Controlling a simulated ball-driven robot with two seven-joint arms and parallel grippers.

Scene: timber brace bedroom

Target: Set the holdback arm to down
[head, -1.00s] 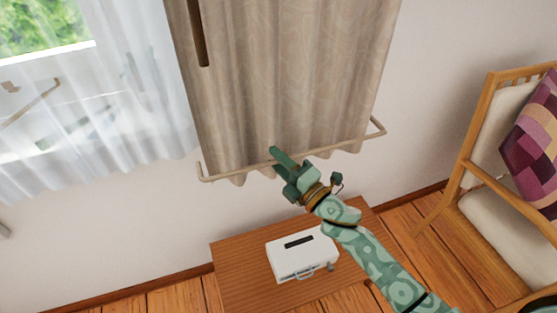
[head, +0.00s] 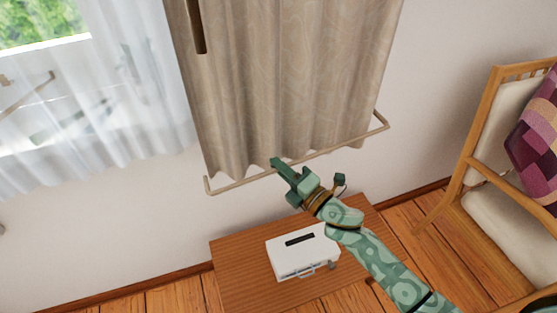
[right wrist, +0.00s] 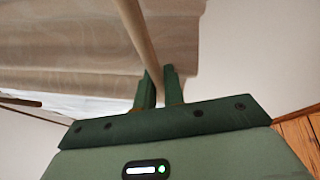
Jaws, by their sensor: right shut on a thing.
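The holdback arm (head: 348,143) is a beige U-shaped bar across the lower front of a beige patterned curtain (head: 290,90). Its two ends turn back toward the wall at the left and right. My right gripper (head: 281,168) is at the middle of the bar, shut on it. In the right wrist view the bar (right wrist: 138,35) runs down between the two fingers of my right gripper (right wrist: 160,85). The fingers hide part of the bar. My left gripper is in neither view.
A wooden side table (head: 235,262) with a white box (head: 302,252) stands below the curtain. A wooden chair (head: 490,165) with a patterned cushion is at the right. A sheer white curtain (head: 140,85) covers the window at the left. A dark rod (head: 197,25) hangs above.

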